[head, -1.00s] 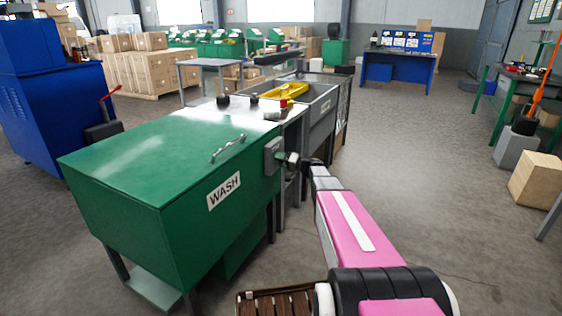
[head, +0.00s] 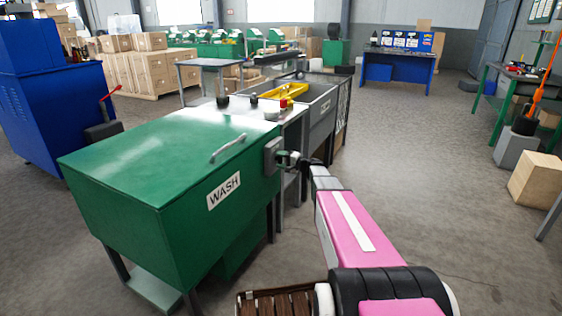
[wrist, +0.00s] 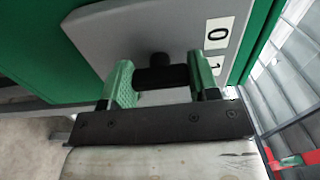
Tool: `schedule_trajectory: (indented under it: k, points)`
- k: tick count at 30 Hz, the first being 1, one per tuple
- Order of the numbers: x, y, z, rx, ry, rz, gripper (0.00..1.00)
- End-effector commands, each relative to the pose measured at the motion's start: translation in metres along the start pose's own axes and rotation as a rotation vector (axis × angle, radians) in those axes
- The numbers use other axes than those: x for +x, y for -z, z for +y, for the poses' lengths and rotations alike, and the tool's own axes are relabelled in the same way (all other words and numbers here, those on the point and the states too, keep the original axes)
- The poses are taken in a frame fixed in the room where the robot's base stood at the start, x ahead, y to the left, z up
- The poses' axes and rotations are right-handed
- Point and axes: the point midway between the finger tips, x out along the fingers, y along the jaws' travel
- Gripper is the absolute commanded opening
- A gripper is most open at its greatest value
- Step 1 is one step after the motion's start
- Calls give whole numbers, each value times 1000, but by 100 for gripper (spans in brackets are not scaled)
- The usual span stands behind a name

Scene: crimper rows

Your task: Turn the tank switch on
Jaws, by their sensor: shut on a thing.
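The green tank (head: 160,170) carries a white WASH label and stands left of my arm. Its switch is a grey box (head: 271,157) on the tank's right end. In the wrist view the grey switch plate (wrist: 95,35) bears a white label with 0 and 1 (wrist: 217,45). The switch's black handle (wrist: 160,77) lies between my green fingertips. My gripper (wrist: 161,72) is shut on this handle, close in front of the plate. In the head view my gripper (head: 286,158) is small at the switch. The handle's exact angle relative to the marks is hard to tell.
A bench with a red button (head: 284,102) and a grey basin (head: 322,107) with a yellow thing in it adjoin the tank. A blue cabinet (head: 45,100) stands at left, wooden boxes (head: 537,180) at right. The floor right of my arm is clear.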

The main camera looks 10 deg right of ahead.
Motion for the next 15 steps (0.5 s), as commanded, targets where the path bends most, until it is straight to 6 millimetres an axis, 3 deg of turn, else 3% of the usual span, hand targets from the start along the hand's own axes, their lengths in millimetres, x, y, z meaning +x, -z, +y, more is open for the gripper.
schedule_trajectory:
  k: [15]
  points:
    - [0, 0, 0, 414, -1, -2, 32]
